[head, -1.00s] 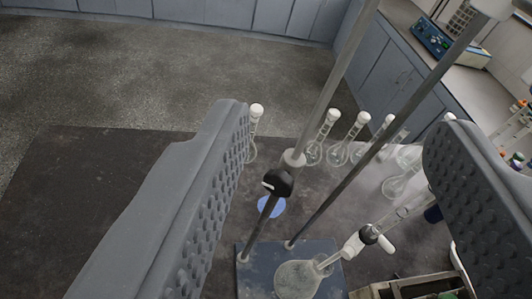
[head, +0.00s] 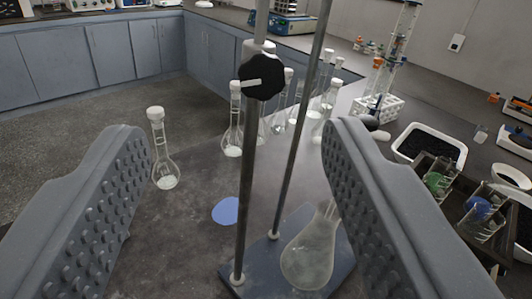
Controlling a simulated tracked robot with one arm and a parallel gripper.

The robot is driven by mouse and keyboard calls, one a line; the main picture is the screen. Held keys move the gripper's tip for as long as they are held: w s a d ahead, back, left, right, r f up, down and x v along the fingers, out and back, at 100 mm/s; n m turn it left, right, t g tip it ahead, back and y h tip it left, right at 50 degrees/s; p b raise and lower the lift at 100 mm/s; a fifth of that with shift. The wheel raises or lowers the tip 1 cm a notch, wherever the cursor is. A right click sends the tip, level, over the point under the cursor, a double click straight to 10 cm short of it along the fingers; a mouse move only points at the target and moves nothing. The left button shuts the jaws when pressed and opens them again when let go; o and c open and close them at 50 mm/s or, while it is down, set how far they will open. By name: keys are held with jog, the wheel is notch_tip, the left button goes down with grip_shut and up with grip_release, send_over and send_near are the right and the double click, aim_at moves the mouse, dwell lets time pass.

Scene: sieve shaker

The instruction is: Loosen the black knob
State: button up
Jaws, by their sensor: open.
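The black knob (head: 263,77) is a dark, lobed disc with a pale bar across it. It sits on a grey upright rod (head: 246,190) of a stand, near the top middle of the head view. My gripper (head: 242,130) is open, with one studded jaw at the left and the other at the right. The rod and knob appear between the jaws in the picture. The knob looks farther away than the fingertips and apart from both jaws. The gap between the jaws is empty of anything held.
A second thin rod (head: 300,130) rises from the blue stand base (head: 262,268). Several stoppered flasks stand behind, one (head: 163,150) near the left jaw. A black-filled tray (head: 430,146) and racks crowd the right.

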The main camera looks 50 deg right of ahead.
aim_at(260, 85)
jog(key=shift+m+h, duration=0.4)
jog(key=shift+m, duration=0.1)
jog(key=w+d+p, duration=0.1)
jog(key=w+d, duration=0.1)
jog(key=w+d+f+p, duration=0.1)
jog(key=w+d+p, duration=0.1)
jog(key=d, duration=0.1)
jog(key=w+d+f+p, duration=0.1)
jog(key=w+d, duration=0.2)
jog(key=shift+x, duration=0.9)
jog(key=shift+f, duration=0.15)
